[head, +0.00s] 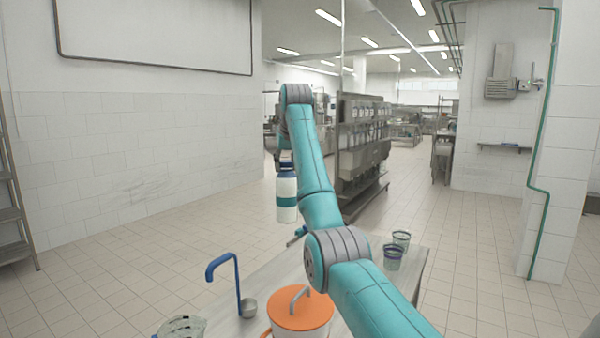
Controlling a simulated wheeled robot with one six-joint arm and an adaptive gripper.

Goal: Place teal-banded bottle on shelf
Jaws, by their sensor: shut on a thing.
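The teal-banded bottle (287,188) is white with a teal band and a dark blue cap. It hangs upright in the air, left of my arm and beyond the table. My gripper (285,158) is shut on it at the top; my arm hides much of the gripper and the bottle's right edge. Several shelf-like things show: a metal rack (12,214) at the left edge and a small wall shelf (504,147) at the right. I cannot tell which one the task means.
On the table (262,267) are a blue-handled ladle (248,306), an orange-lidded container (302,309), a clear vessel (182,327) and two cups (392,257) at the right. A steel machine (361,145) stands behind my arm. The tiled floor at left is clear.

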